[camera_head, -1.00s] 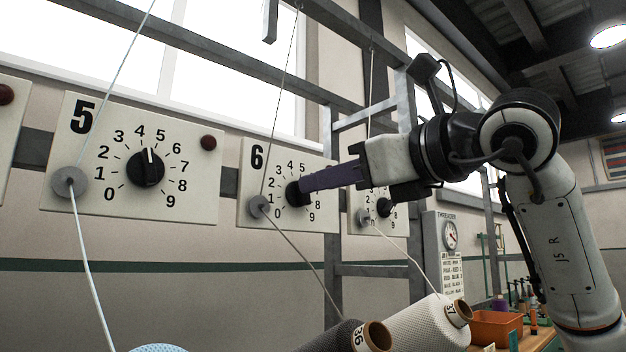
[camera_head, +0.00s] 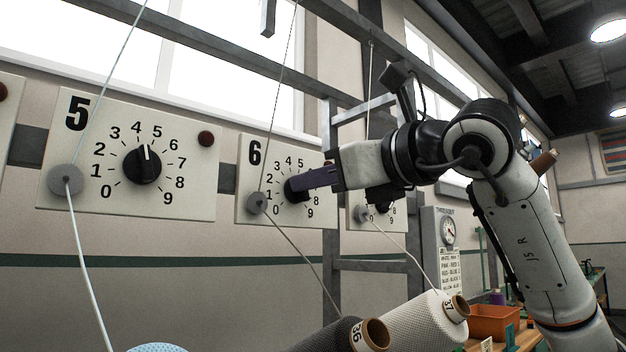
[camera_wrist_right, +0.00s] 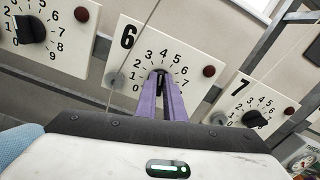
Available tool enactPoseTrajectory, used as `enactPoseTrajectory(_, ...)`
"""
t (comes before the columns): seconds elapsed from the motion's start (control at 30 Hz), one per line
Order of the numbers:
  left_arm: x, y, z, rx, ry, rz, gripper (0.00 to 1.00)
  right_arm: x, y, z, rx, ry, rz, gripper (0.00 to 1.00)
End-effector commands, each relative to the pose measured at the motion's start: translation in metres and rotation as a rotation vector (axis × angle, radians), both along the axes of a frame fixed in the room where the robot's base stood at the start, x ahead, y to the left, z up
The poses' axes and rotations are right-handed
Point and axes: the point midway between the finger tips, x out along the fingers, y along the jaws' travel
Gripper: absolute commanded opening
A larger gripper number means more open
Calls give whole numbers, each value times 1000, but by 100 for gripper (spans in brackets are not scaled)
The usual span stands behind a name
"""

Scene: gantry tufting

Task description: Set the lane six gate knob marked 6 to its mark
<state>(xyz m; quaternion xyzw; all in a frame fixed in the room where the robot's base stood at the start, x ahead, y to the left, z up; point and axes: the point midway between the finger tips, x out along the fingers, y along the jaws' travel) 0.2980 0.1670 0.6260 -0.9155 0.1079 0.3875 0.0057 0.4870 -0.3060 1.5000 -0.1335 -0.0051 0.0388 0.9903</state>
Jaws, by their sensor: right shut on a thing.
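The lane six plate (camera_head: 246,205) on the wall is marked 6 and has a black knob (camera_head: 292,189) inside a dial numbered 0 to 9. My right gripper (camera_head: 300,184) reaches in from the right, with its purple fingers shut on this knob. The wrist view shows the fingers (camera_wrist_right: 161,80) coming together at the dial centre of the lane six plate (camera_wrist_right: 128,70). They cover most of the knob, so I cannot read its pointer. My left gripper is not in view.
The lane five plate (camera_head: 60,190), with its knob (camera_head: 142,164), is on the left. The lane seven plate (camera_wrist_right: 237,103) is close on the right. Thread (camera_head: 276,90) runs past the lane six dial.

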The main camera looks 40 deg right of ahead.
Motion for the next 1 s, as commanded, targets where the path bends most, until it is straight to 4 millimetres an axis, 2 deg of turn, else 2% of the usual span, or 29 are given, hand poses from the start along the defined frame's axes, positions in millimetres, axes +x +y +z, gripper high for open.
enactPoseTrajectory(0.37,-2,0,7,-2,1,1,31,0,1,1,-162,-12,1,0)
enactPoseTrajectory(1.0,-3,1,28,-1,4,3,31,0,5,-2,-743,-58,1,0)
